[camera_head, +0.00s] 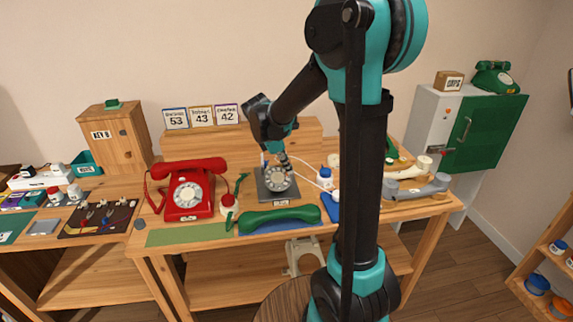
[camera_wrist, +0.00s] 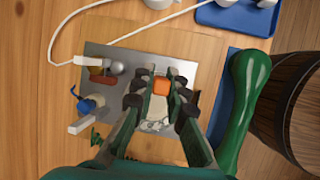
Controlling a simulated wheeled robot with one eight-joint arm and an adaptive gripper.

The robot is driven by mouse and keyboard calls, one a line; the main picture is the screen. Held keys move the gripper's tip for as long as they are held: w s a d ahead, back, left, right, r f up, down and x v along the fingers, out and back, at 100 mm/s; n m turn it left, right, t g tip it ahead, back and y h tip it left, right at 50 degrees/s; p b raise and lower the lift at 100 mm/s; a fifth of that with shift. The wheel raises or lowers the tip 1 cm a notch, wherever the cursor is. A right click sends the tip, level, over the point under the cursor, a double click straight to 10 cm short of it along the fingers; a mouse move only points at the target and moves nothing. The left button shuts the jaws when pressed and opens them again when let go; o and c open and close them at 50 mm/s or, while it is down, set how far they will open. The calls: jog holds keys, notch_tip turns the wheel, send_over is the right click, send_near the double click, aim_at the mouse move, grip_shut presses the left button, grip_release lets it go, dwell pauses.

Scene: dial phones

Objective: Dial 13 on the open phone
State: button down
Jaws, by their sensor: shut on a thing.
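The open phone (camera_head: 277,196) is a grey metal base with a pale round dial, on the middle of the table in the head view. In the wrist view its grey plate (camera_wrist: 108,62) carries exposed parts along the left side. My gripper (camera_head: 284,161) points down at the dial from above. In the wrist view my gripper (camera_wrist: 160,92) is shut on a small pale piece with an orange block (camera_wrist: 162,86). The piece is over the plate. The fingers hide most of the dial, so I cannot tell if the piece touches it.
A green handset (camera_head: 280,218) lies in front on a blue mat. A red dial phone (camera_head: 189,192) stands to the left. Cards reading 53, 43 and 42 (camera_head: 201,117) stand on the wooden riser behind. A white cord (camera_wrist: 55,50) runs beside the plate.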

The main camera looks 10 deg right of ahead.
jog(key=shift+s, duration=0.1)
jog(key=shift+s+f, duration=0.25)
jog(key=shift+s, duration=0.15)
dwell(0.4)
jog(key=shift+s+a+f, duration=0.1)
jog(key=shift+s, duration=0.15)
jog(key=shift+s+r, duration=0.35)
jog(key=shift+r, duration=0.45)
notch_tip(320, 180, up, 6)
jog(key=s, duration=0.3)
jog(key=shift+r, duration=0.25)
